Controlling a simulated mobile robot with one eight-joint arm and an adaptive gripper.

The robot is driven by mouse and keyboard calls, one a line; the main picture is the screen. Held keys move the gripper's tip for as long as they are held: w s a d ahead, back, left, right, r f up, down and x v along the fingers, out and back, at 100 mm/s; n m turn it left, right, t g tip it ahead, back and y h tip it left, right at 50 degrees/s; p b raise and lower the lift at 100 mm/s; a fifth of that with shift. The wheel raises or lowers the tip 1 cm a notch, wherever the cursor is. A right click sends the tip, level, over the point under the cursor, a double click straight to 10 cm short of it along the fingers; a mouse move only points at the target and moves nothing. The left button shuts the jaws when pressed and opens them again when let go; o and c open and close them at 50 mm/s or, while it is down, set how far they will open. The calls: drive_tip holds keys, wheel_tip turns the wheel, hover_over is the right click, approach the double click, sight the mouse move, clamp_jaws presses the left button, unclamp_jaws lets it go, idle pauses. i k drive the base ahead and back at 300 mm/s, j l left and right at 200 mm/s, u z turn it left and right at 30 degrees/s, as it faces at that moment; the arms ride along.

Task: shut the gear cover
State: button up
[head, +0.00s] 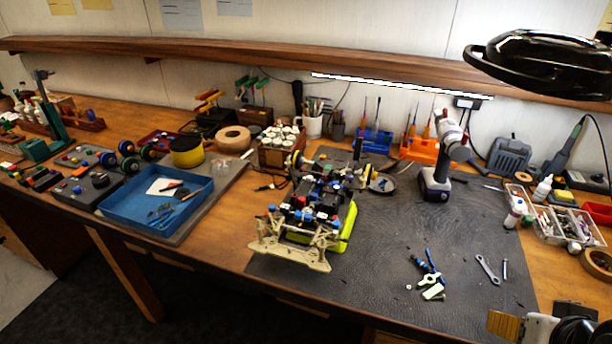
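The RC racecar (310,212) stands on the dark mat in the middle of the bench, its cream-coloured end towards me. It has black, blue and red parts on top and a yellow-green panel along its right side. I cannot make out the gear cover or how far open it is at this size. My gripper (503,325) seems to be at the bottom right corner, partly cut off by the picture edge. A gold pad and white and black parts show there. It is well away from the car, and its opening cannot be read.
A blue tray (112,205) with tools lies left of the car. A cordless driver (435,180) stands behind and right of it. A wrench (487,269) and small green and blue parts (431,284) lie on the mat (400,235). A black lamp (540,62) hangs top right.

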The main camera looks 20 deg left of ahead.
sight(358, 140)
drive_tip(key=k+u, duration=0.15)
drive_tip(key=u, duration=1)
